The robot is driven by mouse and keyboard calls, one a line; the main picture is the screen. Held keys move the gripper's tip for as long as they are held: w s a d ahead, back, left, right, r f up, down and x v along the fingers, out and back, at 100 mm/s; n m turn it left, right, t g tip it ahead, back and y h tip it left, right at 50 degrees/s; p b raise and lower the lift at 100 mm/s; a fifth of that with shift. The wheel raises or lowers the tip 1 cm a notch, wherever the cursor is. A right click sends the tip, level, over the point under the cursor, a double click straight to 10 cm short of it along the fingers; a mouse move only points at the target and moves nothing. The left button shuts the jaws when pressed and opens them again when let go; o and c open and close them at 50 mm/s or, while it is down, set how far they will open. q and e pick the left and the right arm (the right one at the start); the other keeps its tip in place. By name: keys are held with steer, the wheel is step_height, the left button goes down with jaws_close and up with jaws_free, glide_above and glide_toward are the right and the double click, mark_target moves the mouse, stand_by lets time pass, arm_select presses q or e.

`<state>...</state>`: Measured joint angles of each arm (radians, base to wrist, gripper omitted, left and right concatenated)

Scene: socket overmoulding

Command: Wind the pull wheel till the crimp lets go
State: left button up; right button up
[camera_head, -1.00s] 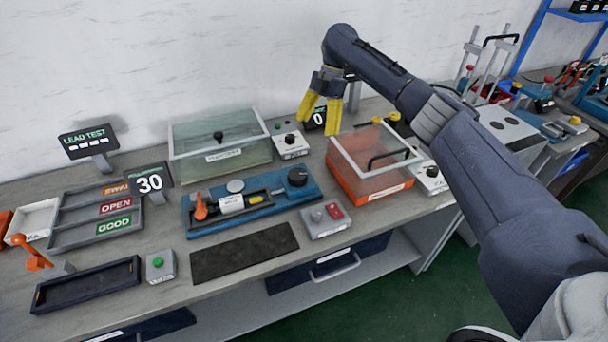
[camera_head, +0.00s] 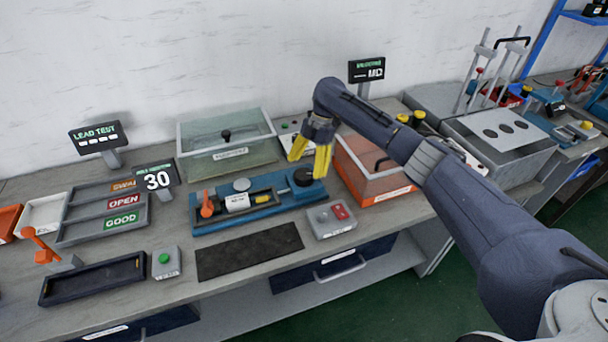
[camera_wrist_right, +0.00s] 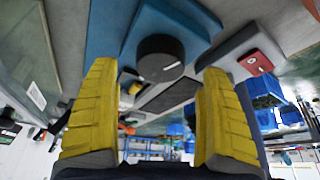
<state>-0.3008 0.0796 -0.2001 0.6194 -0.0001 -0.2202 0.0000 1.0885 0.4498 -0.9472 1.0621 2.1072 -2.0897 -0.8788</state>
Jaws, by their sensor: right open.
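The blue pull fixture (camera_head: 262,211) sits mid-bench with a black pull wheel (camera_head: 303,177) at its right end. The wheel also shows in the right wrist view (camera_wrist_right: 161,57), with a white mark on its face, centred ahead of the fingers. An orange lever (camera_head: 206,206) stands at the fixture's left end beside a white-labelled piece (camera_head: 238,202). Whether a crimp is clamped there is too small to tell. My right gripper (camera_head: 308,163) is open, its yellow fingers just above the wheel and apart from it. It shows open and empty in the wrist view (camera_wrist_right: 160,118). My left gripper is out of view.
A display reading 30 (camera_head: 157,180) stands left of the fixture. A grey box with a red button (camera_head: 340,211) sits front right. A glass-lidded bin (camera_head: 225,145) is behind, and an orange bin (camera_head: 372,170) is to the right. A dark mat (camera_head: 248,251) lies in front.

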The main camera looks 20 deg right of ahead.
mark_target(304, 173)
steer(key=shift+x, duration=1.7)
steer(key=c, duration=1.3)
